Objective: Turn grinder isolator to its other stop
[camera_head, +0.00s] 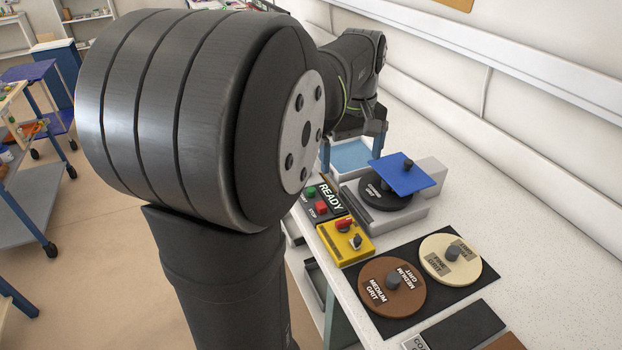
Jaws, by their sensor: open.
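A yellow box (345,250) sits on the bench, right of my large arm link. It carries a red handle (343,224), which looks like the grinder isolator, and a small dark and grey knob (356,241). The markings at its stops are too small to read. My gripper (352,153) is farther back, above a blue-lined tray, with its fingers apart. It is clear of the yellow box and nothing shows between its fingers. My arm hides part of the gripper.
A panel (331,197) marked READY has green and red buttons. Behind is a grinder with a black disc (385,198) under a blue plate (403,174). Brown (377,302) and cream (438,250) grit discs lie on a dark mat. The blue-lined tray (350,157) is behind. The bench's right side is clear.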

